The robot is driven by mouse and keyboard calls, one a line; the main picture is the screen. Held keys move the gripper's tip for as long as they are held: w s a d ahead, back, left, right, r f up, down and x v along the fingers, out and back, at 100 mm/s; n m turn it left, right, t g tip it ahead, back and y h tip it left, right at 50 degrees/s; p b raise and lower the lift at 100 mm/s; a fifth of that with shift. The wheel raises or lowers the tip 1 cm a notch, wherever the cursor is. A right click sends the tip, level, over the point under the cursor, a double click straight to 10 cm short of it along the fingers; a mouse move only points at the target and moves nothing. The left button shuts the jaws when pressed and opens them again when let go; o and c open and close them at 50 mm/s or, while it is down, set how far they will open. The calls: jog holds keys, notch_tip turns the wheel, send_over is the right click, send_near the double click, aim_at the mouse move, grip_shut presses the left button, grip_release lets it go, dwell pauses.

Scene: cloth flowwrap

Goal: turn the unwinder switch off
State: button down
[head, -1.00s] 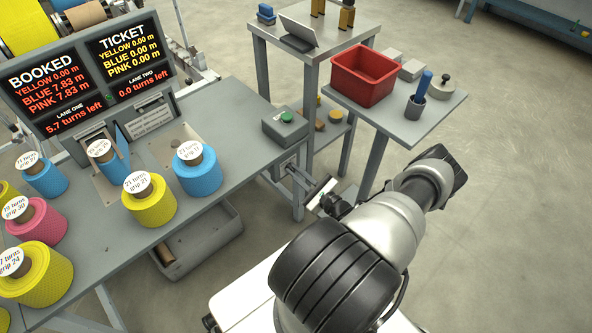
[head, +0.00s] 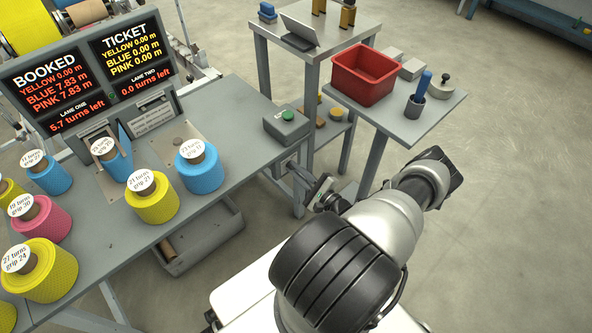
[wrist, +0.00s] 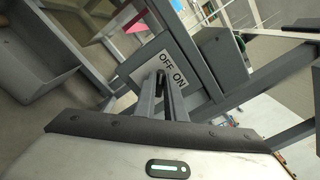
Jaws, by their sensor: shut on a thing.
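The unwinder switch has a pale plate (wrist: 160,62) marked OFF and ON on a grey bench leg in the wrist view. My gripper (wrist: 163,80) is in front of this plate, its two fingers close together over the switch lever, just below the lettering. The fingers hide the lever, so I cannot tell its exact position. In the head view my gripper (head: 318,192) is low beside the right end of the grey bench (head: 235,110), partly hidden by my wrist.
On the bench stand several yellow, blue and pink rolls (head: 152,200), a display (head: 90,75) and a grey box with a green button (head: 287,122). A side table (head: 425,125) with a red bin (head: 363,75) stands right of it. A grey bin (head: 200,240) is under the bench.

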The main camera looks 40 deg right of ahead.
jog(key=c, duration=1.8)
grip_release()
jog(key=shift+s, duration=0.1)
jog(key=s, duration=0.5)
jog(key=s+d+p, duration=0.1)
jog(key=s, duration=1.1)
jog(key=shift+s+d+p, duration=0.15)
jog(key=shift+d+p, duration=0.05)
jog(key=shift+p, duration=0.15)
